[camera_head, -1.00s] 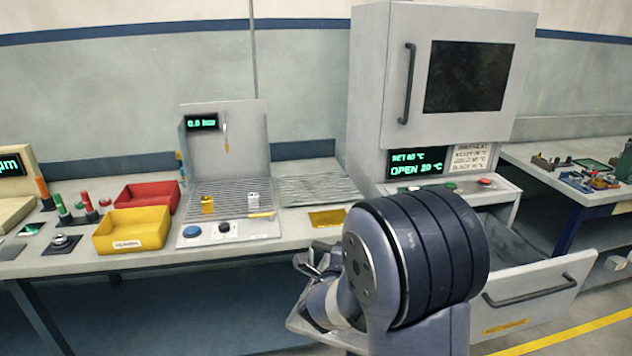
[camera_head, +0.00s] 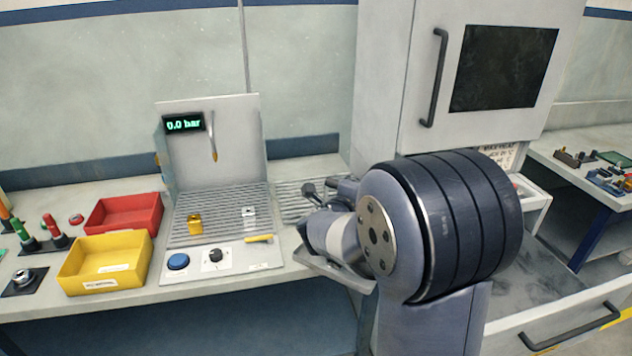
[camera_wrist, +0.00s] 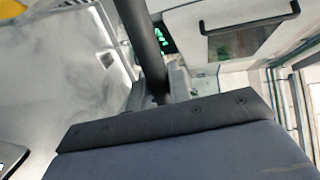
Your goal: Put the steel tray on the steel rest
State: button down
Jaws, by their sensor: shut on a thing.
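The steel tray (camera_head: 338,271) is a flat grey metal piece, mostly hidden behind my arm in the head view. In the wrist view, a broad grey metal surface that looks like the tray (camera_wrist: 65,85) fills the left side. The steel rest (camera_head: 292,203) is a slatted grey surface on the bench, right of the pressure station. My gripper and arm cover its right and front parts. I cannot tell the height gap between tray and rest.
Left of the rest, the pressure station (camera_head: 215,255) carries a gold piece (camera_head: 195,223) and a clear piece (camera_head: 249,217) on slats. Yellow (camera_head: 105,268) and red (camera_head: 125,213) bins stand further left. The oven cabinet (camera_head: 400,90) rises behind right, with an open drawer (camera_head: 560,325) below.

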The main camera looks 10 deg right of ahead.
aim_at(322, 192)
jog(key=i, duration=1.2)
